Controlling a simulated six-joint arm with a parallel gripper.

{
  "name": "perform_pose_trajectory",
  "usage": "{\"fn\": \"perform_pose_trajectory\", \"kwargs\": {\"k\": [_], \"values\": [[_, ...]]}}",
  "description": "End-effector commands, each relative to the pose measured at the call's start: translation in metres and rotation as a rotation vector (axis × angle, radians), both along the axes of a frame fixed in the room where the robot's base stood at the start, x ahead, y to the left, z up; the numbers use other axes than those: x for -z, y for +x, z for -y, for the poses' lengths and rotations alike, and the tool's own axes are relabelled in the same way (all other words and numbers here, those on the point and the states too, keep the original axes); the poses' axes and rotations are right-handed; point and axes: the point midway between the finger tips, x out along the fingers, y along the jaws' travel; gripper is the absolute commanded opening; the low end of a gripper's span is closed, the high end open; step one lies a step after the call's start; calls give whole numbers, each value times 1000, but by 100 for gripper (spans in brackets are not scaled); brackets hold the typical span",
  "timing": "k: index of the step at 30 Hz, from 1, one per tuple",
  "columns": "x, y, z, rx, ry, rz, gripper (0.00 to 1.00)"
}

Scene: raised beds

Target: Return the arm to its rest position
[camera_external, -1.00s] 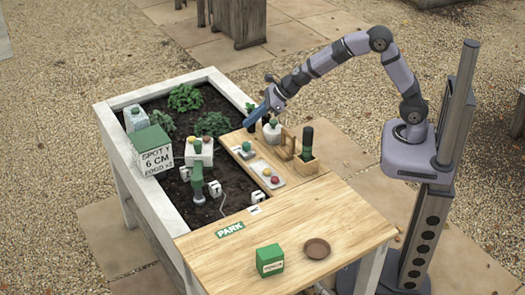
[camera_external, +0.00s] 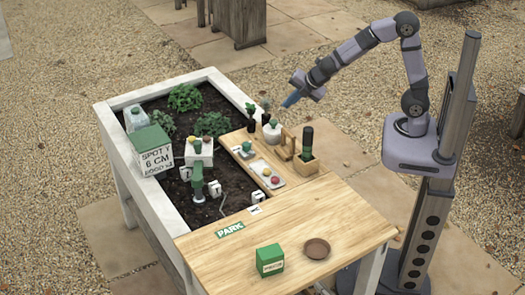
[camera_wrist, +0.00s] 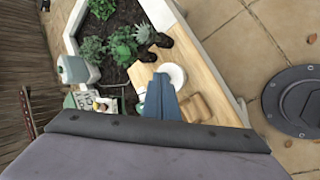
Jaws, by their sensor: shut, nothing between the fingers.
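My gripper (camera_external: 291,99) is shut and empty. In the external view it hangs in the air above the back right edge of the wooden bench (camera_external: 301,222), clear of everything on it. In the wrist view its blue fingers (camera_wrist: 160,98) are together, with the white pot (camera_wrist: 173,74) behind them. My arm bends up and over from its base on the post at the right. A white pot with a small green plant (camera_external: 272,133) stands on the bench below and left of the gripper.
A wooden caddy (camera_external: 305,163) with a dark bottle (camera_external: 307,140) stands near the right edge. Dark pots with plants (camera_external: 252,124) stand at the back. The raised bed (camera_external: 109,104) holds plants, a labelled box (camera_external: 155,158) and a green tap-like post (camera_external: 197,182). A green box (camera_external: 270,261) and brown saucer (camera_external: 317,248) sit in front.

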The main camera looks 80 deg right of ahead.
Motion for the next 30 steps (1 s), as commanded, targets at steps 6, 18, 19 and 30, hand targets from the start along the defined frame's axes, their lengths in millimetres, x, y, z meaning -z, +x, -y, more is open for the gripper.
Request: {"fn": "perform_pose_trajectory", "kwargs": {"k": [6, 18, 19, 30], "values": [[15, -105, 6, 658, 328, -105, 0], [30, -228, -43, 1414, 631, -294, 0], [30, -230, -45, 1434, 638, -300, 0], [30, -236, -50, 1473, 651, -312, 0]]}}
